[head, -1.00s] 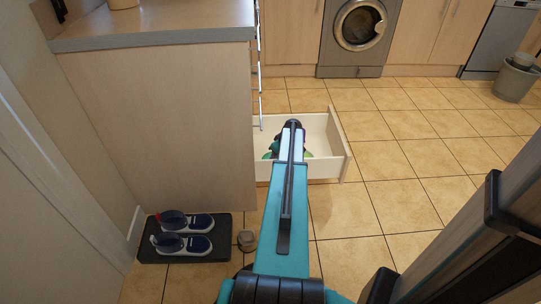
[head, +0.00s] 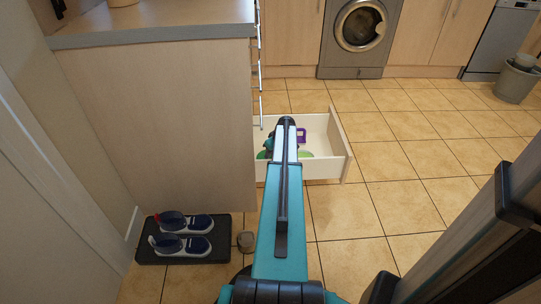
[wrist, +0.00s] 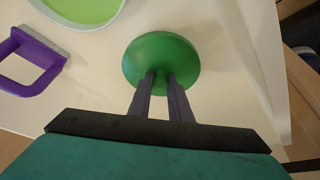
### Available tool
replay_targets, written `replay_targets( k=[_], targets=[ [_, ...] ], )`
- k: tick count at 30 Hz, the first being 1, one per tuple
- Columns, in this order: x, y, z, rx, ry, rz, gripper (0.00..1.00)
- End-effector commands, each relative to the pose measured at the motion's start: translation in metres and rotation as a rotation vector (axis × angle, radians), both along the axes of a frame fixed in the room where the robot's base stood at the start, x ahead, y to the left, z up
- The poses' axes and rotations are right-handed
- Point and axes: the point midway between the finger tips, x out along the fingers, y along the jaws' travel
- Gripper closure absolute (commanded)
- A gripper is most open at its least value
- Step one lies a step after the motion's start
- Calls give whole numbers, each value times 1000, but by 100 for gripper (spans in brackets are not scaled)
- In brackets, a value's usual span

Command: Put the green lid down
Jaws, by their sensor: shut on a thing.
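In the wrist view the green lid (wrist: 160,58) is a round, domed, dark green disc. My gripper (wrist: 161,82) is shut on it at its near part, with both fingers close together there. The lid is over the pale floor of an open drawer (wrist: 215,120); I cannot tell whether it touches that floor. In the head view the drawer (head: 326,170) stands pulled out from the cabinet, and my arm hides much of its inside. A bit of green (head: 262,154) shows left of my arm, likely the lid.
In the drawer, a light green round dish (wrist: 85,10) and a purple-handled tool (wrist: 30,62) lie left of the lid. The drawer walls stand close around. Shoes on a dark mat (head: 150,255) are at the cabinet's foot. Tiled floor to the right is clear.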

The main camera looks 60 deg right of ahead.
Motion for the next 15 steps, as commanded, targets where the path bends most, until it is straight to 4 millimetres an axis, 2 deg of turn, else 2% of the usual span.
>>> replay_targets(
  k=[10, 11, 13, 15],
  targets=[
    [-1, 0, -3, 0, 0, 0, 100],
    [-1, 0, -3, 0, 0, 0, 77],
    [-1, 0, -3, 0, 0, 0, 65],
    [-1, 0, -3, 0, 0, 0, 64]
  ],
)
